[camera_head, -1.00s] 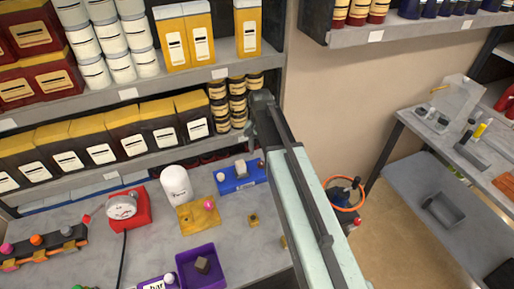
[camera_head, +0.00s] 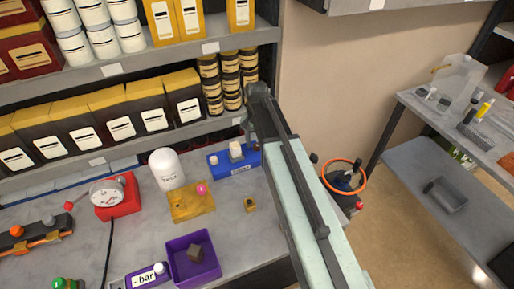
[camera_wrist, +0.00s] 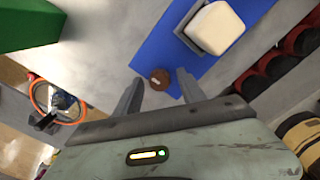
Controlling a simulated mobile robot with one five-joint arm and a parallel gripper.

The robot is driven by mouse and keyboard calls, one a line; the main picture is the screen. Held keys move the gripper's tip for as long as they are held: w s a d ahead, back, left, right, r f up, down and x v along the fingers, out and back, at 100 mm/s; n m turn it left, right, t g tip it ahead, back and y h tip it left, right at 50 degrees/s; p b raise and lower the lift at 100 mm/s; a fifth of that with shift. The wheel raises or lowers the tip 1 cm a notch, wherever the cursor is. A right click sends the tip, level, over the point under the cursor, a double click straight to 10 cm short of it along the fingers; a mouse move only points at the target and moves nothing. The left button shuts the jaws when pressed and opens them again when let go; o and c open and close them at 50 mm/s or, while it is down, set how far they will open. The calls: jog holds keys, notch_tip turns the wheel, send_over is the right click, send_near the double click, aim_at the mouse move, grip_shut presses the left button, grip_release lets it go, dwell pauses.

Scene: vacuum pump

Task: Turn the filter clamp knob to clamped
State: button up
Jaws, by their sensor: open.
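My gripper (camera_wrist: 160,78) is open in the wrist view, its two fingers pointing at the blue base (camera_wrist: 215,58). A small round brown knob (camera_wrist: 160,79), with a pale mark on it, shows between the fingertips at the base's edge. It looks like the filter clamp knob; I cannot tell whether the fingers touch it. A white block (camera_wrist: 215,27) in a grey holder sits on the blue base. In the head view the blue base (camera_head: 222,163) stands below my gripper (camera_head: 247,125), and the arm hides its right end. The knob's setting cannot be read.
Left of the blue base stand a yellow base with a pink knob (camera_head: 202,188), a white cylinder (camera_head: 167,168) and a red gauge (camera_head: 115,195). A purple tray (camera_head: 193,260) is nearer. Shelves with jars (camera_head: 231,85) rise close behind. An orange ring (camera_head: 343,184) is off to the right.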

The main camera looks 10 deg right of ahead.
grip_shut()
jog(key=n, duration=0.4)
jog(key=shift+n, duration=0.3)
jog(key=n, duration=0.4)
jog(key=shift+n, duration=0.3)
jog(key=n, duration=0.4)
jog(key=shift+d+n, duration=0.1)
jog(key=shift+n, duration=2.2)
